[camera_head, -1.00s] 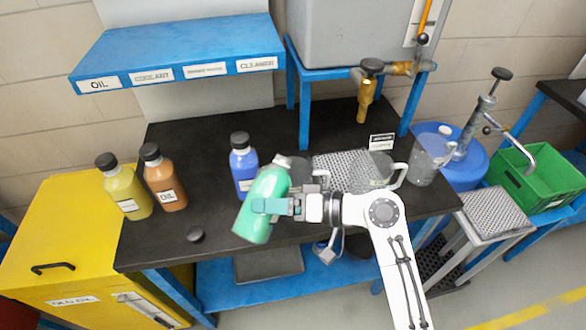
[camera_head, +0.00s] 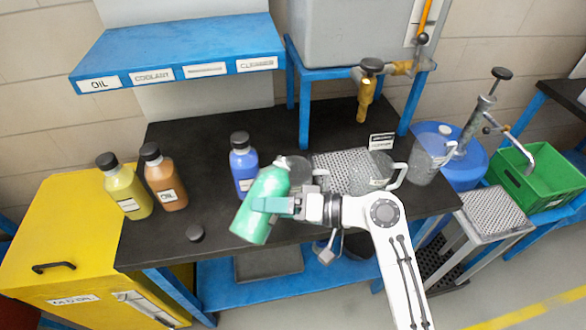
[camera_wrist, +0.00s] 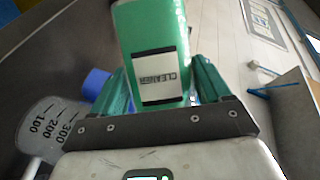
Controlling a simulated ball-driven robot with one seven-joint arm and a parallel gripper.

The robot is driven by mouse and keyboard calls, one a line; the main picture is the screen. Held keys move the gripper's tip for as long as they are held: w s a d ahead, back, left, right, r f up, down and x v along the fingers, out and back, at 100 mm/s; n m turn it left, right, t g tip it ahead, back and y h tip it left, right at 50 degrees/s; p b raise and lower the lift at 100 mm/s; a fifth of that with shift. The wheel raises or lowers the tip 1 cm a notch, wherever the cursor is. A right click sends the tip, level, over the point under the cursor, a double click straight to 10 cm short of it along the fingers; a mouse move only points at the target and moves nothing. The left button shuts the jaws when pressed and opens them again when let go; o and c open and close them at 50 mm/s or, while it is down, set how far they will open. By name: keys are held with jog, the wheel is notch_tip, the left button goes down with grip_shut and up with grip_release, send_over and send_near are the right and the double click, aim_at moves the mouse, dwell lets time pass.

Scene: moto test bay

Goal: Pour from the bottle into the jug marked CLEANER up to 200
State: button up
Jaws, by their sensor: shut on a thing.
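My gripper (camera_head: 272,206) is shut on the green bottle (camera_head: 268,186), which leans with its upper end to the upper right, above the bench. In the wrist view, the bottle (camera_wrist: 150,30) shows a white CLEANER label between my fingers (camera_wrist: 165,88). A clear jug (camera_head: 300,172) stands just behind the bottle's upper end and is partly hidden by it. Another clear jug (camera_head: 378,178) and a third (camera_head: 426,164) stand further right. I cannot read their markings there. A jug with marks 100, 200 and 300 (camera_wrist: 48,128) shows at the wrist view's left. No liquid stream is visible.
A blue bottle (camera_head: 243,166) stands close behind the green one. Brown (camera_head: 166,182) and yellow (camera_head: 128,190) bottles stand left. A black cap (camera_head: 195,233) lies on the bench (camera_head: 215,215). A metal grate (camera_head: 335,168) and a brass tap (camera_head: 366,95) are at the back right.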

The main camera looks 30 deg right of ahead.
jog(key=shift+s+a+r+m+y+p, duration=0.1)
jog(key=shift+r+m+y+p, duration=0.05)
jog(key=shift+r+m+p, duration=0.25)
jog(key=shift+s+a+r+m+y+p, duration=0.1)
jog(key=shift+r+m+y+p, duration=0.05)
jog(key=shift+r+m+p, duration=0.25)
dwell(1.0)
jog(key=shift+w+d+r+m+y+p, duration=0.2)
jog(key=shift+d+r+m+p, duration=0.05)
jog(key=shift+r+m+p, duration=0.15)
jog(key=shift+w+d+r+m+y+p, duration=0.15)
jog(key=shift+d+r+m+y+p, duration=0.1)
jog(key=shift+r+m+p, duration=0.15)
dwell(3.2)
jog(key=shift+m+t, duration=0.3)
dwell(1.9)
